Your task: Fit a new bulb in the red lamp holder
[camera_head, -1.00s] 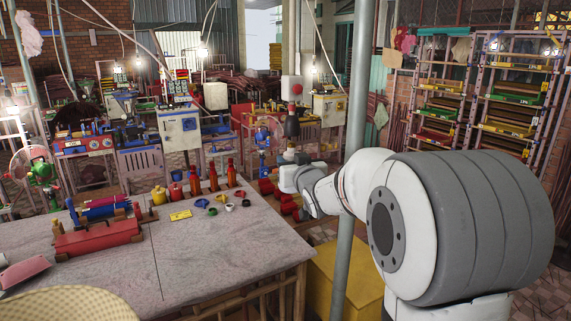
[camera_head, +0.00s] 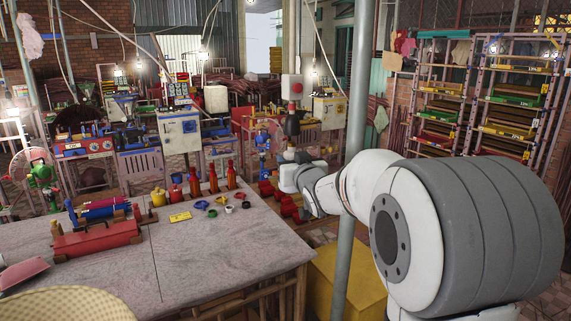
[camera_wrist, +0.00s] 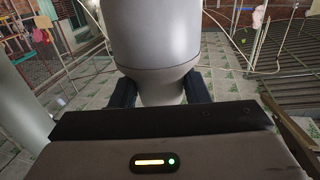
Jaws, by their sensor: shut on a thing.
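My gripper (camera_wrist: 160,92) is shut on a pale grey, rounded thing (camera_wrist: 155,35), which looks like the bulb. Its wide body fills the top middle of the wrist view. It narrows to a neck between my two dark fingers. In the head view, my wrist is beyond the table's right corner, and the fingers are too small to make out. A dark, reddish-topped, bell-like thing (camera_head: 292,124) shows just above my wrist. It may be the lamp holder, but I cannot tell, nor whether the bulb touches it.
A table (camera_head: 225,265) at left bears a red press (camera_head: 95,238), red bottles (camera_head: 213,180), small coloured rings (camera_head: 213,213) and a yellow tag (camera_head: 180,216). A grey pole (camera_head: 352,150) stands close by my arm. A yellow box (camera_head: 345,280) is below. Racks (camera_head: 480,95) stand at right.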

